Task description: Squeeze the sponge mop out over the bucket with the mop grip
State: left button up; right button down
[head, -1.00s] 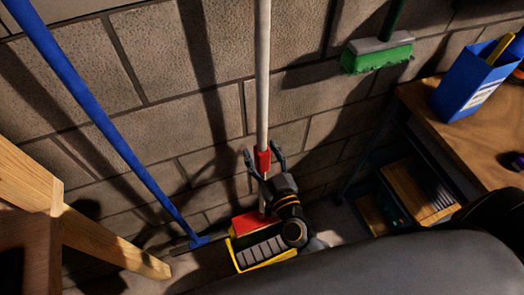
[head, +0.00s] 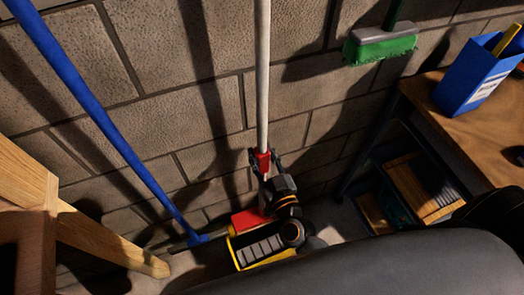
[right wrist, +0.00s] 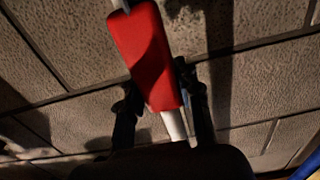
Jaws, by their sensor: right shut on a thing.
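The sponge mop stands upright against the block wall, with a pale pole (head: 262,80) and a red mop grip (head: 263,158) low on it. The grip also shows large and red in the right wrist view (right wrist: 145,50). My right gripper (head: 266,160) is shut on the mop grip, with one dark finger on either side. Below it, a red part (head: 249,221) at the foot of the mop is at the yellow bucket (head: 272,264), which has a grey slatted top. My right wrist partly hides the bucket. My left gripper is out of view.
A blue pole (head: 100,130) leans on the wall at left, near a wooden frame (head: 110,240). A green brush (head: 380,45) hangs at upper right. A workbench (head: 470,125) with a blue box (head: 478,75) stands at right, shelves below.

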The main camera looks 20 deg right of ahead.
jog(key=shift+s+f, duration=0.1)
jog(key=shift+f, duration=0.4)
